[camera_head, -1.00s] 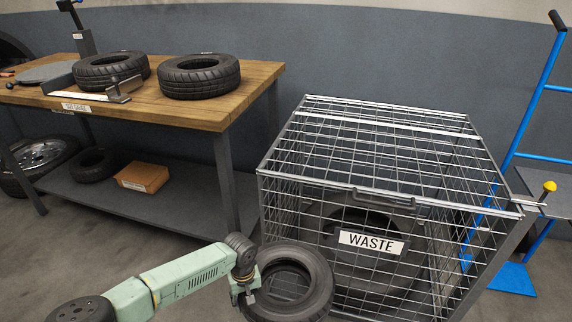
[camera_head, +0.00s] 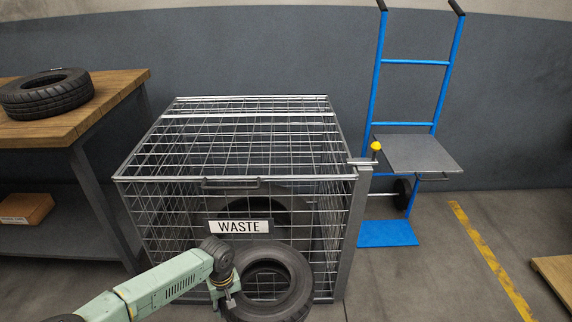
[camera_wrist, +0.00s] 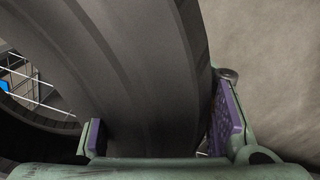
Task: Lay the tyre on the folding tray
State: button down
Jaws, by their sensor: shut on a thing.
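My gripper (camera_head: 226,290) is shut on the tyre (camera_head: 298,294) at its left side, in front of the waste cage. The tyre is black, and its open centre faces the camera. In the wrist view the tyre (camera_wrist: 130,75) fills the space between my two purple-padded fingers (camera_wrist: 155,140). The folding tray (camera_head: 418,153) is a grey flat plate folded out level on a blue hand truck (camera_head: 372,105), to the right of and behind the cage. Its surface is bare. The tyre is well apart from it.
The wire waste cage (camera_head: 150,180), with a tyre inside, stands between the bench and the hand truck. A yellow-knobbed latch (camera_head: 376,147) sticks out at its right. A wooden bench (camera_head: 125,88) bears another tyre (camera_head: 46,92). Floor (camera_head: 430,270) is free at right.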

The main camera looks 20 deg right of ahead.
aim_at(416, 151)
jog(key=l+z, duration=0.25)
jog(key=l, duration=0.15)
jog(key=l+z, duration=0.25)
jog(key=l, duration=0.15)
jog(key=i+l+z, duration=0.2)
jog(key=l, duration=0.25)
jog(key=l+z, duration=0.25)
jog(key=l, duration=0.15)
